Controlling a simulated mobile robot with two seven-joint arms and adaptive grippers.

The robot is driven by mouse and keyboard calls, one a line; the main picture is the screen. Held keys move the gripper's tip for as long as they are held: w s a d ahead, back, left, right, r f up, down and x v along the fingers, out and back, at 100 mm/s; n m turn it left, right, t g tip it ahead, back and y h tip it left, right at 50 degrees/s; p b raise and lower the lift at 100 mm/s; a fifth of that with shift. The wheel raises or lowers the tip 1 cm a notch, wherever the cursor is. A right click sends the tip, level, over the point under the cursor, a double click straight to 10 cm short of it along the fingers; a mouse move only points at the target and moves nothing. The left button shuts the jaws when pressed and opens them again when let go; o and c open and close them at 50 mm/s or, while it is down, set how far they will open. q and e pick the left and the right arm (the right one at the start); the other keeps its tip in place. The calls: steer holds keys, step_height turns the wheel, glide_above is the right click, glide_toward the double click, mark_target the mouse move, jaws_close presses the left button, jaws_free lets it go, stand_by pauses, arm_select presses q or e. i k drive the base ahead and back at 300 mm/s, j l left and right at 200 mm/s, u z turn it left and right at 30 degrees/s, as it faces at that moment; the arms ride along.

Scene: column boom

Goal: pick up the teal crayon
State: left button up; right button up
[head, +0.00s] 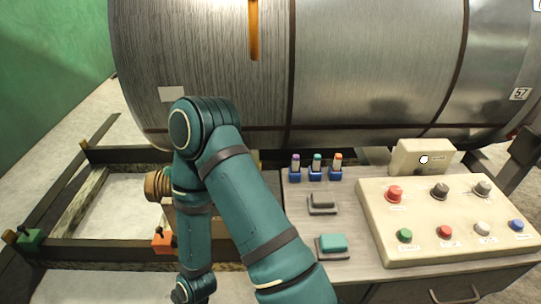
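The teal crayon (317,159) stands upright in the middle one of three small blue holders, at the back of the grey worktop. A purple crayon (295,160) stands in the holder to its left. An orange crayon (338,159) stands in the holder to its right. One of my arms, teal, rises from the bottom of the head view, bends near the drum and runs back down, left of the crayons and apart from them. No gripper fingers show, so neither gripper is in view.
A large metal drum (380,70) lies behind the worktop (290,230). A beige panel (375,240) with coloured buttons fills the worktop's right side. Dark rails lie at left.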

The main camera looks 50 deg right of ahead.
mark_target(316, 164)
steer(key=k+j+z, duration=0.1)
steer(key=k, duration=0.5)
steer(key=z, duration=1.6)
